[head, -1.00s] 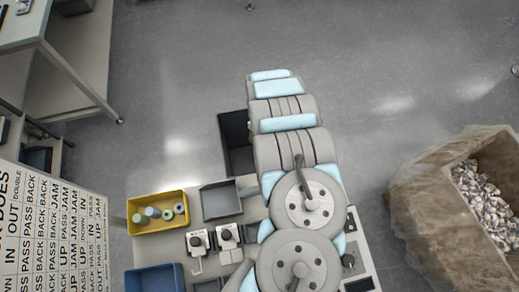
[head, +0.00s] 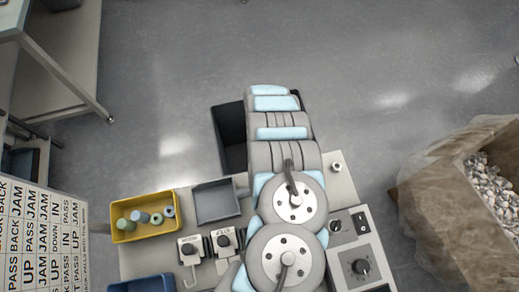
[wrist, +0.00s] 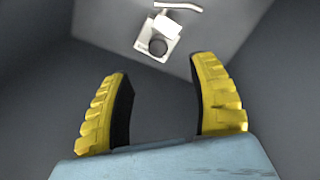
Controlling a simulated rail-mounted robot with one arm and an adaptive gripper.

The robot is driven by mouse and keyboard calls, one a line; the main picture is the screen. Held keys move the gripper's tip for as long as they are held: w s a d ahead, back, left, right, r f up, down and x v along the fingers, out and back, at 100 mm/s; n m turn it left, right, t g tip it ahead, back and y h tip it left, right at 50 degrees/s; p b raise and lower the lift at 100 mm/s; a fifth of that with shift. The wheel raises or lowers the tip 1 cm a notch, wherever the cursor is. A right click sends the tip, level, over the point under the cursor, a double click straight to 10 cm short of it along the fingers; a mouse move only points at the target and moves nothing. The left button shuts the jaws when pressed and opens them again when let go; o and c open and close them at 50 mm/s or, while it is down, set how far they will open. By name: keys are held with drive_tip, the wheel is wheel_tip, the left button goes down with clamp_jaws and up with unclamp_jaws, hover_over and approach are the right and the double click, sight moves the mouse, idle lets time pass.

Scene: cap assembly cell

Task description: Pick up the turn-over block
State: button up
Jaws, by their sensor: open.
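Two small white blocks with dark round tops stand side by side on the bench, a left block (head: 191,249) and a right block (head: 224,240). I cannot tell which, if either, is the turn-over block. In the wrist view one white block with a dark round knob (wrist: 158,46) and a bent white handle sits on the grey bench top, beyond the fingertips and apart from them. My gripper (wrist: 160,82) shows there with two yellow fingers with black inner pads, spread wide and empty. In the head view my arm hides the gripper.
A yellow bin (head: 145,231) with several green and pale cylinders and an empty grey tray (head: 216,217) stand on the bench. A blue bin (head: 142,286) is nearer. A control box (head: 358,265) stands at right.

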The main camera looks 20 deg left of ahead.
drive_tip(key=shift+d+f+b, duration=0.15)
drive_tip(key=shift+f+b, duration=1.65)
drive_tip(key=shift+f, duration=2.9)
drive_tip(key=shift+w, duration=0.1)
drive_tip(key=shift+r, duration=0.1)
drive_tip(key=shift+c, duration=0.8)
clamp_jaws()
